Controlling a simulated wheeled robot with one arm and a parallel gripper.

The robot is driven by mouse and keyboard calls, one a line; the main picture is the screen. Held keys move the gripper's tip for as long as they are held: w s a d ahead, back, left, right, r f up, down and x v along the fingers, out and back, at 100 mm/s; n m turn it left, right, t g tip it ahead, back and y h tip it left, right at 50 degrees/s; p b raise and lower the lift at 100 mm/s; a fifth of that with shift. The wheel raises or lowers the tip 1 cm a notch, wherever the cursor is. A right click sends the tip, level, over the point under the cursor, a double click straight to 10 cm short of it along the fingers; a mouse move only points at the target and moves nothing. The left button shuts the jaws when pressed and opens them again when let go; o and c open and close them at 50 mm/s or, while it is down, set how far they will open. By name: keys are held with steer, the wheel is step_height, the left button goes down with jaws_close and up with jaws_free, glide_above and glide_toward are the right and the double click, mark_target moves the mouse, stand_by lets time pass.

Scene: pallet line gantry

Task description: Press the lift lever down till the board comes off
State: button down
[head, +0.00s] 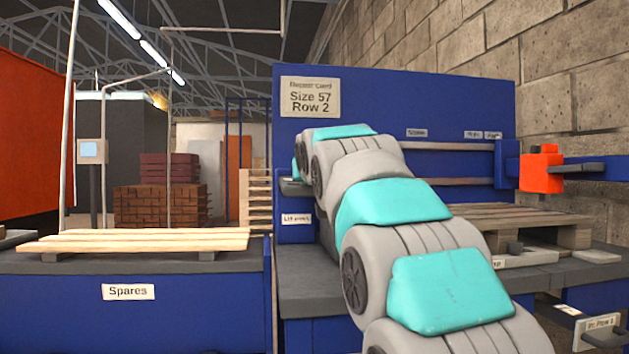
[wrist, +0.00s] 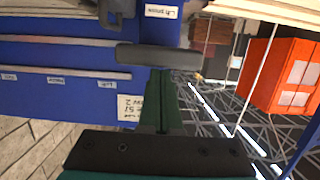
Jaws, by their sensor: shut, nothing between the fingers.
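The lift lever shows in the head view as a dark grey bar (head: 294,187) above the lift press label (head: 297,219), partly hidden by my arm. In the wrist view, which is upside down, a dark grey bar (wrist: 158,55) lies across the picture at the tips of my gripper (wrist: 161,74). The dark green fingers are shut and hold nothing. I cannot tell whether they touch the bar. A wooden pallet (head: 525,215) lies on the bench at the right, partly hidden by my arm. I cannot tell whether any of its boards is loose.
The blue back panel (head: 430,95) carries a repair card (head: 311,97) reading Size 57, Row 2. An orange block (head: 541,172) with a dark handle is at the right. Pale spare boards (head: 135,239) lie on the Spares bench (head: 60,300) at the left.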

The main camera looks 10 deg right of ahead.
steer(key=w+f+b, duration=0.1)
steer(key=f, duration=0.3)
steer(key=f+b, duration=0.1)
steer(key=f, duration=0.3)
steer(key=w+f+b, duration=0.1)
steer(key=f, duration=0.3)
steer(key=shift+w+f+b, duration=0.3)
steer(key=shift+f+b, duration=0.05)
steer(key=shift+b, duration=0.05)
steer(key=shift+w+f, duration=0.5)
steer(key=shift+f, duration=0.25)
steer(key=shift+r, duration=0.1)
steer(key=shift+s+r, duration=0.25)
steer(key=shift+r, duration=0.05)
steer(key=s+r, duration=0.1)
steer(key=s+r+p, duration=0.1)
steer(key=shift+s+r, duration=0.1)
steer(key=shift+s, duration=0.2)
steer(key=s+f, duration=0.1)
steer(key=s, duration=0.1)
steer(key=s+f, duration=0.1)
steer(key=s, duration=0.1)
steer(key=s+f, duration=0.1)
steer(key=s, duration=0.2)
steer(key=shift+f, duration=0.3)
steer(key=shift+s+f, duration=0.45)
steer(key=shift+s, duration=0.25)
